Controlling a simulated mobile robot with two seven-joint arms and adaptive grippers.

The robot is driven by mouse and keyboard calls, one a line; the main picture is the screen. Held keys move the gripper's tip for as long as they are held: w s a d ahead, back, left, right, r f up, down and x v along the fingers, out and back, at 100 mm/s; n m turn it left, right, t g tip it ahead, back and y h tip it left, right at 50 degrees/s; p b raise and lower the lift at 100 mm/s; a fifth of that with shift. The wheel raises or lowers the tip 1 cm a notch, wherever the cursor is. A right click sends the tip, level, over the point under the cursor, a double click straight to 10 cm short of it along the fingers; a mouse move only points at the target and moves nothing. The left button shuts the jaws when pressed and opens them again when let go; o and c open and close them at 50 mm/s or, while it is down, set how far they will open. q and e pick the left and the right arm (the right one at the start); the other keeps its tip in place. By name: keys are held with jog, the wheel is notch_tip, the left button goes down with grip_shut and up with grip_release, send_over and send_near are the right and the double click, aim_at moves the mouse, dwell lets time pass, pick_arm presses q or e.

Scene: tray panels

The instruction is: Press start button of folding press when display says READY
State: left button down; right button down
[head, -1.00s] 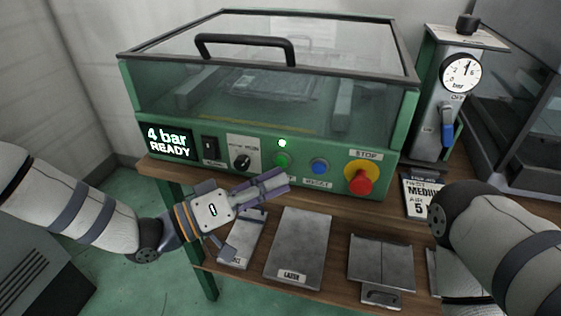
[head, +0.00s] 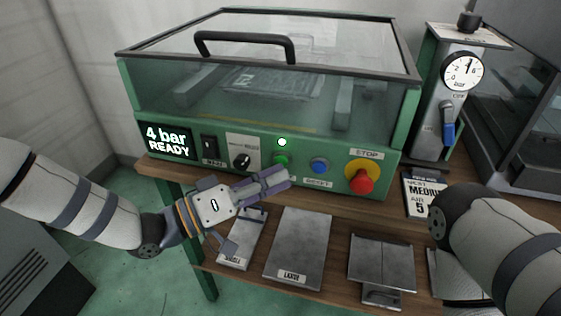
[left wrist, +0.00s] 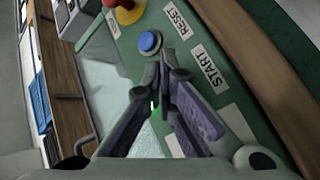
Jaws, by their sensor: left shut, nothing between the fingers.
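The folding press (head: 215,133) has a green body and a clear lid with a black handle. Its display (head: 167,142) reads "4 bar READY". The green start button (head: 282,160) sits below a lit green lamp (head: 282,142). My left gripper (head: 286,177) is shut and empty, with its fingertips just below the green button in the head view; I cannot tell whether they touch the panel. In the left wrist view, its fingertips (left wrist: 162,65) are between the blue button and the START label (left wrist: 208,68), and the green button is hidden behind the fingers.
A blue reset button (head: 320,166) and red STOP button (head: 361,181) are to the right on the panel. A black knob (head: 242,160) and switch (head: 209,146) are to the left. Metal plates (head: 298,245) lie on the lower shelf. A gauge (head: 464,71) stands right.

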pick_arm(q)
jog(key=shift+w+d, duration=0.15)
jog(key=shift+w, duration=0.35)
pick_arm(e)
jog(key=shift+s+f, duration=0.2)
dwell(0.5)
pick_arm(q)
jog(key=shift+s+a, duration=0.3)
jog(key=shift+s, duration=0.6)
pick_arm(e)
jog(key=shift+w+r, duration=0.35)
jog(key=shift+r, duration=0.05)
pick_arm(q)
jog(key=s, duration=0.1)
jog(key=s+a+p, duration=0.1)
jog(key=s, duration=0.1)
jog(key=s+p, duration=0.1)
jog(key=shift+s+a, duration=0.3)
jog(key=shift+s, duration=0.1)
pick_arm(e)
jog(key=shift+w+r+t, duration=0.4)
jog(key=shift+w+r, duration=0.4)
jog(key=shift+r, duration=0.15)
